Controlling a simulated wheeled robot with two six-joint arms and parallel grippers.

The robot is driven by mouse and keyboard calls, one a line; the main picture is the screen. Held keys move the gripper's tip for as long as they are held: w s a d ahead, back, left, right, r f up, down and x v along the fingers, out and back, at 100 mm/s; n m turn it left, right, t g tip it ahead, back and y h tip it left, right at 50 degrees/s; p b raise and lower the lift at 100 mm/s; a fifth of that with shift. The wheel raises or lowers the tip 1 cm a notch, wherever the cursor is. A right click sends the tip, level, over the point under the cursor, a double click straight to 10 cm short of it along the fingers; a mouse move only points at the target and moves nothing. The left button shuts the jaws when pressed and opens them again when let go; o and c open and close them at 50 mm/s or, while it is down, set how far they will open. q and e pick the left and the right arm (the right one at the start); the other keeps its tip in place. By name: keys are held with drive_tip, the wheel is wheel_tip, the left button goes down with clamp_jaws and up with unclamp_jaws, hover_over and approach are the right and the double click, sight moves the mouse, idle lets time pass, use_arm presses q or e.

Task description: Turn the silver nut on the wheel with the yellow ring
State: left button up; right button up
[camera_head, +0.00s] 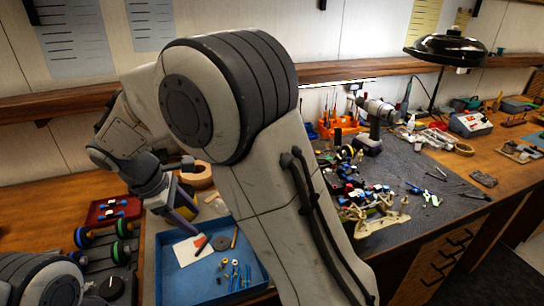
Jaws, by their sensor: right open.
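A wheel with a yellow ring (348,152) shows small among the parts on the grey work mat, just right of my large right arm link. Its silver nut is too small to make out. The cluttered racecar parts (365,190) stand below it, partly hidden by my arm. My right gripper (188,212) is on the left, open and pointing down above the blue tray (210,282). It is well away from the yellow-ringed wheel, and nothing shows between its fingers. Only a piece of my left arm shows at the bottom left; its gripper is out of view.
The tray holds a white card (187,252) and several small tools. Wheels with green and blue rings (80,237) lie at the left. A drill (372,125) stands behind the car parts, near an orange bin (335,130).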

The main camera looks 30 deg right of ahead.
drive_tip(key=w+d+f+n+g+h+p, duration=0.25)
drive_tip(key=w+d+h, duration=0.35)
drive_tip(key=w+d, duration=1)
drive_tip(key=s+d+f+h+p, duration=0.1)
drive_tip(key=d+f+p, duration=0.1)
drive_tip(key=d, duration=0.7)
drive_tip(key=s+d+f+n+g+h+p, duration=0.1)
drive_tip(key=d+f+p, duration=0.2)
drive_tip(key=d, duration=0.7)
drive_tip(key=shift+s+d, duration=0.25)
drive_tip(key=shift+d, duration=0.05)
drive_tip(key=shift+g, duration=0.25)
drive_tip(key=shift+c, duration=0.3)
clamp_jaws()
